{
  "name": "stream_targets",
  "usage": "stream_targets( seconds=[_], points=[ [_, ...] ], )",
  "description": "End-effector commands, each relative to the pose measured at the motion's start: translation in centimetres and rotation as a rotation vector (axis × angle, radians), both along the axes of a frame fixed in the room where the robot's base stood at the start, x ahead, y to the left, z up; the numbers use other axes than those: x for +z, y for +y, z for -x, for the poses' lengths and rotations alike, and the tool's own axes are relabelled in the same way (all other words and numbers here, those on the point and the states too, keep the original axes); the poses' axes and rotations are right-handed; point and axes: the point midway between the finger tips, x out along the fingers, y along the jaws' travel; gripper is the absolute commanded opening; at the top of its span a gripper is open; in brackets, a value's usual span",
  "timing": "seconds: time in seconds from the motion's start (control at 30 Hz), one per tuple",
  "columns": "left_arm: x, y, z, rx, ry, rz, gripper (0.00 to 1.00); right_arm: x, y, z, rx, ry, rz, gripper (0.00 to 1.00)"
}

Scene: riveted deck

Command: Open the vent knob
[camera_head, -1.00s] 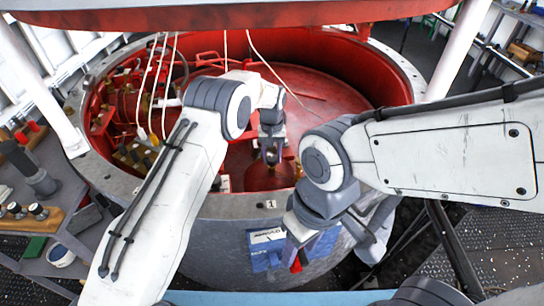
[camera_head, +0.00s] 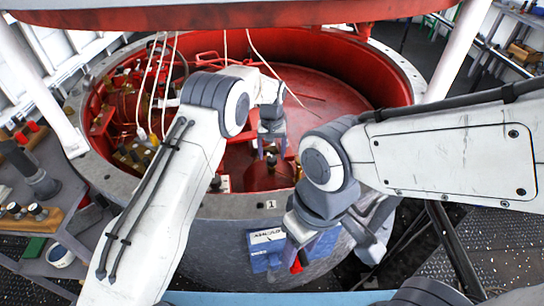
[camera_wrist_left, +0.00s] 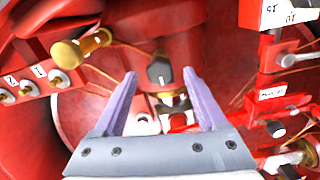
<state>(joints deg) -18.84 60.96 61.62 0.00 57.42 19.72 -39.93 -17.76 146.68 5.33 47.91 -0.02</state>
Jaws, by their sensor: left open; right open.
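A black knob (camera_wrist_left: 160,70) with a pale mark stands inside the red drum, and I take it to be the vent knob. In the left wrist view it lies just beyond and between the tips of my left gripper (camera_wrist_left: 161,82), with space on both sides. My left gripper (camera_head: 272,148) is open and points down into the drum in the head view. A small dark knob top (camera_head: 271,160) shows there below its fingers. My right gripper (camera_head: 299,252) is open and hangs outside the drum's front wall. A small red piece shows at its tips; I cannot tell what it is.
The drum's grey rim (camera_head: 232,206) surrounds the red interior. A brass knob (camera_wrist_left: 68,52) and numbered fittings (camera_wrist_left: 40,78) lie left of the black knob; labelled red fittings (camera_wrist_left: 275,95) lie right. Thin white cables (camera_head: 275,72) hang down. A grey workbench (camera_head: 75,215) stands at left.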

Motion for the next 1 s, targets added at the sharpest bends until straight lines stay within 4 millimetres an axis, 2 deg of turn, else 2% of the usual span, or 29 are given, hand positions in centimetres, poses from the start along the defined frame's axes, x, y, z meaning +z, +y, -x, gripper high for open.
stream_targets(
  seconds=[0.2, 0.43, 0.6, 1.0],
  points=[
    [4.5, 0.0, -0.1, 0.0, -0.005, 0.002, 0.74, -0.7, 0.0, 0.0, 0.0, 0.0, 0.0, 0.5],
    [8.0, 0.0, -0.1, 0.001, -0.003, 0.001, 0.74, -0.9, 0.0, 0.0, 0.0, 0.0, 0.0, 0.5],
    [8.9, 0.0, 0.0, 0.001, -0.002, 0.001, 0.74, -0.9, 0.0, 0.0, 0.0, 0.0, 0.0, 0.5],
    [8.9, 0.0, 0.0, 0.001, -0.002, 0.001, 0.74, -0.9, 0.0, 0.0, 0.0, 0.0, 0.0, 0.5]
  ],
)
